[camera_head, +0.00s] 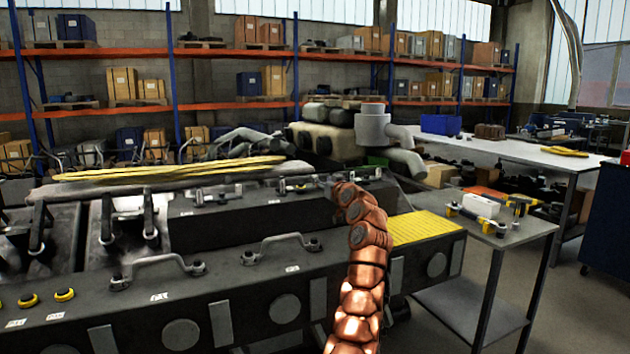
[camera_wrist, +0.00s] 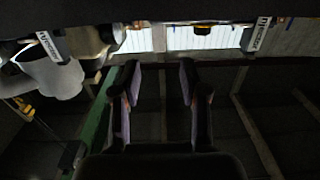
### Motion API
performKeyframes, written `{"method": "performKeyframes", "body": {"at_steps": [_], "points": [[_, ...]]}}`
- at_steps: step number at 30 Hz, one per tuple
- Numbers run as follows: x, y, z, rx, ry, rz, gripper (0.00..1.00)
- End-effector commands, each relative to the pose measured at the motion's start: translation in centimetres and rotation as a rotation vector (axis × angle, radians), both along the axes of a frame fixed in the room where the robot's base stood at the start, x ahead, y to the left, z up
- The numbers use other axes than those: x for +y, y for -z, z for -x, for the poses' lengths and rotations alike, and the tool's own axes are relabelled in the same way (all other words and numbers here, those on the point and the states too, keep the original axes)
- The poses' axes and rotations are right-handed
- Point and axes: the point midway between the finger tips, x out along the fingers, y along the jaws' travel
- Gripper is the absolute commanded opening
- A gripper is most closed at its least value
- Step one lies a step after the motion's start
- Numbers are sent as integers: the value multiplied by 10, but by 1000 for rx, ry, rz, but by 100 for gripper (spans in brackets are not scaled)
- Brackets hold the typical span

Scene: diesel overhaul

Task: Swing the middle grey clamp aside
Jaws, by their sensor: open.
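The dark engine block (camera_head: 60,330) fills the lower left of the head view. Several grey bar-shaped fittings with bolted ends sit on it, among them one at front left (camera_head: 160,262), one at front centre (camera_head: 280,243) and one on the upper cover (camera_head: 215,195). I cannot tell which is the middle grey clamp. My copper-coloured arm rises in front of the engine's right part, and its far end hides what lies behind. In the wrist view my gripper (camera_wrist: 160,95) is open and empty, with two dark fingers apart. White labels with dark lettering show at its upper left (camera_wrist: 48,46) and upper right (camera_wrist: 256,34).
A yellow ribbed plate (camera_head: 420,228) lies on the engine's right end. A small side table (camera_head: 525,228) with parts stands right of it. A long workbench (camera_head: 510,150) and loaded shelves (camera_head: 220,52) are behind. Open floor lies at lower right.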

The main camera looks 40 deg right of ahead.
Motion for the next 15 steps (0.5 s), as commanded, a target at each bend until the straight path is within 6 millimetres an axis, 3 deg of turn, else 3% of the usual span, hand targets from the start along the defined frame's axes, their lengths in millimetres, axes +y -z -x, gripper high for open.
{"method": "performKeyframes", "body": {"at_steps": [7, 15], "points": [[-2, -1, -2, -4, 1, 18, 44], [-8, -3, -21, -6, 1, 17, 44]]}}
